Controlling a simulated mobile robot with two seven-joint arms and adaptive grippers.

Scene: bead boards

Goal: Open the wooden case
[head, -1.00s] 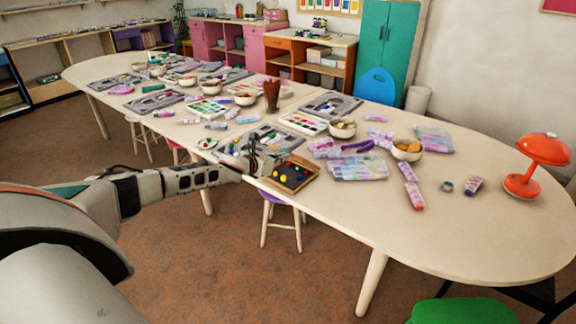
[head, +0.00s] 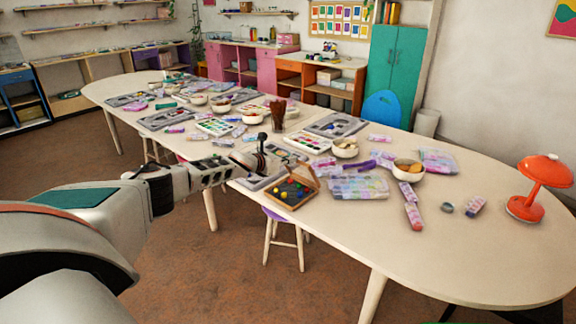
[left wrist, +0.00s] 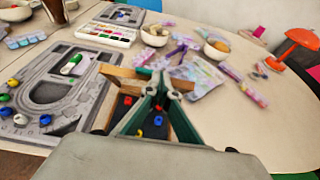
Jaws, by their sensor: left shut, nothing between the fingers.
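The small wooden case (head: 291,206) lies on the near edge of the long table, with a dark inside holding red, yellow, green and blue beads. Its wood-framed lid (head: 306,174) stands tilted up at the far right side, so the case is open at least partway. The case also shows in the left wrist view (left wrist: 112,76), partly hidden behind my fingers. My left gripper (head: 264,160) is shut and empty, just left of and above the case. In the left wrist view my left gripper's fingertips (left wrist: 161,84) meet over the case; contact with the lid is unclear. My right gripper is not in view.
A grey bead board (left wrist: 60,95) lies left of the case. A clear bead organiser (head: 358,187), bowls (head: 408,169) and bead tubes crowd the table to the right. An orange lamp (head: 538,180) stands at the right end. The table's near right is clear.

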